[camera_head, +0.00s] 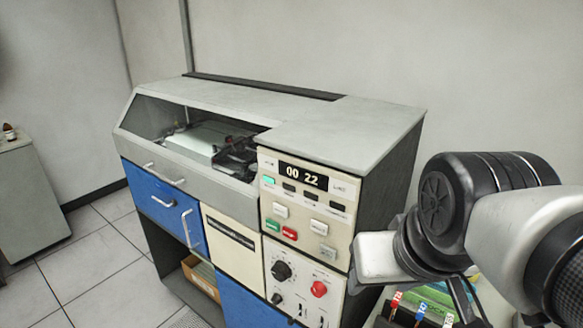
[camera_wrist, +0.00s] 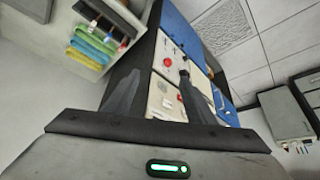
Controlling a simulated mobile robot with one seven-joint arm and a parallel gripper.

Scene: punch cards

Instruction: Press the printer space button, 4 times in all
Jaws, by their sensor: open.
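The printer (camera_head: 375,128) is a grey-topped machine with a cream control panel (camera_head: 305,205) at its right front. The display (camera_head: 303,175) reads "00 22", with a lit green lamp below it at the left. The panel carries pale buttons (camera_head: 318,227), a green button (camera_head: 272,225), a red button (camera_head: 290,233) and a grey button (camera_head: 327,251). Their labels are too small to read, so I cannot tell which is space. My gripper (camera_wrist: 160,72) is open and empty in the wrist view, its fingers spread before the panel and apart from it.
A lower panel has a black knob (camera_head: 282,270) and a round red knob (camera_head: 319,289). Coloured items (camera_wrist: 92,45) lie on a surface beside the printer. Blue doors (camera_head: 165,200) with handles are at the left. A grey cabinet (camera_head: 30,200) stands apart, with clear floor between.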

